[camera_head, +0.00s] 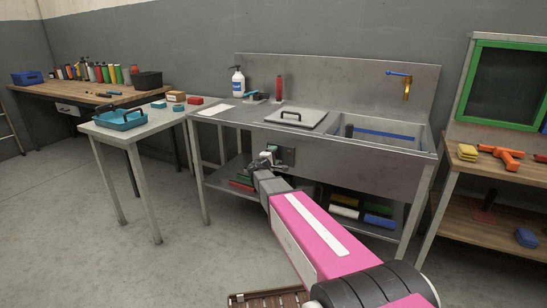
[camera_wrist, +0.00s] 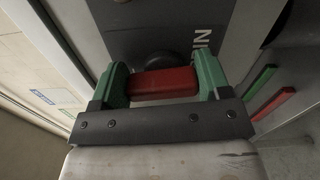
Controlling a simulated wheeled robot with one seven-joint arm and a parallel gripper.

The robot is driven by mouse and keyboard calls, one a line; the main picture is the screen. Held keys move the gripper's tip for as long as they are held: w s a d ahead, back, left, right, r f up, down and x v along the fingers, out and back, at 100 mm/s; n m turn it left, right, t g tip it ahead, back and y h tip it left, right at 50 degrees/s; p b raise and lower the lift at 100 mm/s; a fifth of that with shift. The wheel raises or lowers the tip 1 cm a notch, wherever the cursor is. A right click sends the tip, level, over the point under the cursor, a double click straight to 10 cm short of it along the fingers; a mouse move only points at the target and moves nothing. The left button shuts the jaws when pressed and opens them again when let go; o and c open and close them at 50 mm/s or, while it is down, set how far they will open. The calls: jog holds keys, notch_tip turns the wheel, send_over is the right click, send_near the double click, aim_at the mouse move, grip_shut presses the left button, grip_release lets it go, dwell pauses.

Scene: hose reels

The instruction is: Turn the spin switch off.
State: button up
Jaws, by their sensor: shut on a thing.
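The spin switch is a red bar-shaped handle (camera_wrist: 165,83) in front of a dark round hub (camera_wrist: 155,62). It sits on a dark grey panel with pale letters, partly cut off, beside it. In the wrist view, my gripper (camera_wrist: 163,76) has one green finger on each side of the red handle and is shut on it. In the head view, my gripper (camera_head: 267,159) reaches the small panel (camera_head: 287,155) on the front of the steel sink unit (camera_head: 330,158). My gripper hides most of the switch there.
The sink unit has a lid (camera_head: 298,119), a basin (camera_head: 385,140) and a soap bottle (camera_head: 238,82) on top. Colored rolls (camera_head: 345,212) lie on its lower shelf. A side table (camera_head: 118,137) stands left, a wooden bench (camera_head: 470,140) right. The floor at left is clear.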

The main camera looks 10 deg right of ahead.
jog(key=shift+s+m, duration=0.1)
jog(key=shift+m, duration=0.5)
jog(key=shift+f, duration=0.1)
jog(key=o, duration=0.9)
jog(key=v, duration=1)
jog(key=shift+s+a, duration=0.2)
jog(key=shift+s, duration=0.1)
